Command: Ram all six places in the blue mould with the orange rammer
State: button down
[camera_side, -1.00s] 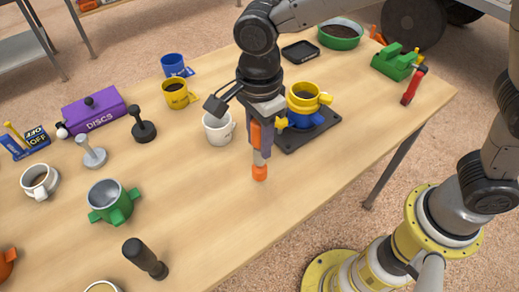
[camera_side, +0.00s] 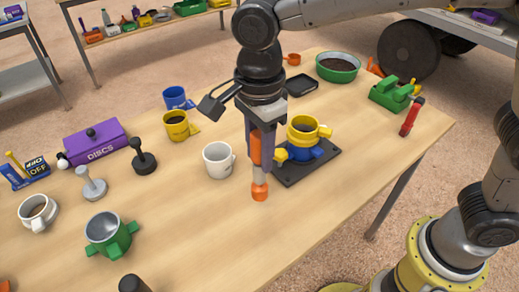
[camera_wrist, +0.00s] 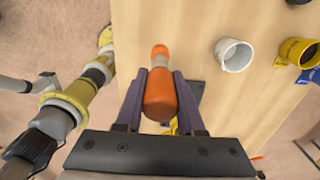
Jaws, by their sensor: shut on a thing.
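My gripper (camera_side: 260,148) is shut on the orange rammer (camera_side: 259,192), which hangs upright with its orange foot down. The rammer also shows between the two fingers in the wrist view (camera_wrist: 160,95). The blue mould (camera_side: 304,154) sits on a dark base plate (camera_side: 322,163) with a yellow collar (camera_side: 308,130) on top and dark material inside. In the side view the rammer is left of and in front of the mould, apart from its opening. Whether the foot touches the table is unclear. In the wrist view the rammer and gripper mostly hide the mould.
A white mug (camera_side: 218,160) stands left of my gripper, with yellow (camera_side: 177,125) and blue (camera_side: 174,98) mugs behind. A green bowl of dark material (camera_side: 338,67), a black tray (camera_side: 301,84) and a green block-like tool (camera_side: 391,94) stand farther back.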

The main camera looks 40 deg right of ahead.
jog(key=shift+r, duration=0.1)
jog(key=shift+d, duration=0.1)
jog(key=shift+s+d+r, duration=0.1)
jog(key=shift+r, duration=0.25)
jog(key=w+d+r+m, duration=0.1)
jog(key=w+d+m, duration=0.2)
jog(key=d, duration=0.7)
jog(key=w+d+r+m, duration=0.2)
jog(key=w+d, duration=0.4)
jog(key=d, duration=0.4)
jog(key=shift+m, duration=0.5)
jog(key=shift+d+f, duration=0.1)
